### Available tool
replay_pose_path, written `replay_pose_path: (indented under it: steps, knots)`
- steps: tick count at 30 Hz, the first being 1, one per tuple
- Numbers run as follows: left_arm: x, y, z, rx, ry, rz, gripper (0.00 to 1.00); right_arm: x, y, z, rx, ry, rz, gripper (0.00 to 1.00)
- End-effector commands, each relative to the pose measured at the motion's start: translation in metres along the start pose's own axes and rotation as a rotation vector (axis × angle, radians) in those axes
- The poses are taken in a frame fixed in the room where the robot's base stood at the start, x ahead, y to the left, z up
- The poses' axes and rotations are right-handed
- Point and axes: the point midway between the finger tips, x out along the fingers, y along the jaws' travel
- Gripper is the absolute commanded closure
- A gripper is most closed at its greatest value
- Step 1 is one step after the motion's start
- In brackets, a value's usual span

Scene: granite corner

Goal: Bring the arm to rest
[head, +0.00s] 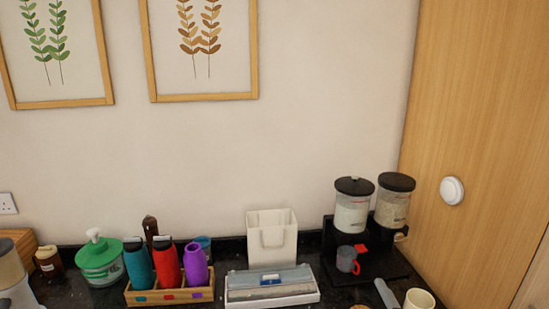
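Neither of my arms nor grippers can be made out in the head view. The view takes in the dark granite counter (330,292) along the bottom, with the wall behind it.
A wooden tray (170,296) holds teal (138,266), red (168,266) and purple (195,266) bottles. A green-and-white container (100,262), white bin (272,240), white box (272,287), black dispenser stand (375,265), grey mug (346,260) and cream cup (419,299) crowd the counter.

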Motion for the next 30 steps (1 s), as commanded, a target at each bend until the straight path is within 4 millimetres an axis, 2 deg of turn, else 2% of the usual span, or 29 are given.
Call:
replay_pose_path:
  steps: [1,3,5,9,15,23,24,30]
  knots:
    - [0.000,0.000,0.000,0.000,0.000,0.000,0.64,-0.012,-0.018,0.019,0.093,-0.093,-0.070,0.02]
    - [0.000,0.000,0.000,0.000,0.000,0.000,0.64,-0.033,-0.042,0.043,0.225,-0.229,-0.168,0.02]
    - [0.000,0.000,0.000,0.000,0.000,0.000,0.64,-0.054,-0.065,0.062,0.333,-0.348,-0.252,0.02]
    - [0.000,0.000,0.000,0.000,0.000,0.000,0.64,-0.113,-0.112,0.090,0.552,-0.615,-0.431,0.02]
    - [0.000,0.000,0.000,0.000,0.000,0.000,0.64,-0.189,-0.152,0.103,0.746,-0.904,-0.614,0.02]
    - [0.000,0.000,0.001,0.001,-0.001,0.000,0.64,-0.271,-0.179,0.100,0.898,-1.197,-0.790,0.02]
    - [0.005,0.000,0.001,0.001,0.000,0.000,0.64,-0.264,-0.194,0.108,0.890,-1.189,-0.786,0.02]
    - [0.013,0.000,0.003,0.001,-0.003,0.000,0.64,-0.255,-0.251,0.134,0.881,-1.199,-0.797,0.02]
